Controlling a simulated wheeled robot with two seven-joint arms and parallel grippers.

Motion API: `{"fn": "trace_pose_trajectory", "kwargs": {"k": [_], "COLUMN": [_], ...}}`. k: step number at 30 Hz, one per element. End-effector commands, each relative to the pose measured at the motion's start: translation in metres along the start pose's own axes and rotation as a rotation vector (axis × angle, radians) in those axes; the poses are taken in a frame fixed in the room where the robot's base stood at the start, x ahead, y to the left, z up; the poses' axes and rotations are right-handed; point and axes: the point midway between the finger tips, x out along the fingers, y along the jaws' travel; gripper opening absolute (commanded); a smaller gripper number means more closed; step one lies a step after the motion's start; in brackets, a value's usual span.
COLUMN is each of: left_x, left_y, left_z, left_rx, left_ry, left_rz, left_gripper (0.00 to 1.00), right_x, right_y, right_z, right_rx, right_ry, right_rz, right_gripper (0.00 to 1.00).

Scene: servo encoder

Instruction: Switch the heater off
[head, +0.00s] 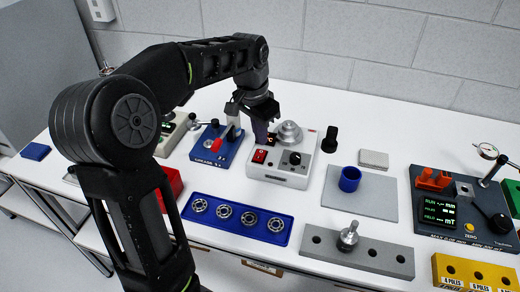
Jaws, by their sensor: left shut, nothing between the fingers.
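The heater appears to be the white box (291,175) at the back middle of the table, with a round metal piece (289,133) on top. My left gripper (268,141) is shut and empty, pointing down just above and behind the red switch. I cannot tell whether its fingertips touch the box. The switch is in plain view, but its on or off position is too small to read. My right gripper is not in view.
A blue device (217,146) stands close left of the heater. A black cylinder (330,139) stands to its right. In front lies a blue tray (236,217) with several bearings. A grey plate with a blue cup (350,179) lies to the right, beside a dark gauge unit (463,209).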

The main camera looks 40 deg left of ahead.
Motion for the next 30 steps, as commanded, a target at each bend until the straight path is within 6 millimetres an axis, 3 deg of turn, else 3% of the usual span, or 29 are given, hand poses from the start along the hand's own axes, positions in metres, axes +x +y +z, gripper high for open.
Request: {"fn": "trace_pose_trajectory", "kwargs": {"k": [12,30], "left_x": [-0.037,-0.038], "left_y": [0.0,0.0], "left_z": [-0.006,-0.006], "left_rx": [0.0,0.0], "left_ry": [0.0,0.0], "left_rz": [0.0,0.0], "left_gripper": [0.0,0.0], "right_x": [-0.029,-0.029], "right_y": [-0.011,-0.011], "right_z": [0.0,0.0], "right_rx": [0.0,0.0], "right_ry": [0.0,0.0], "right_rz": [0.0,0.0], "right_gripper": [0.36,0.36]}}
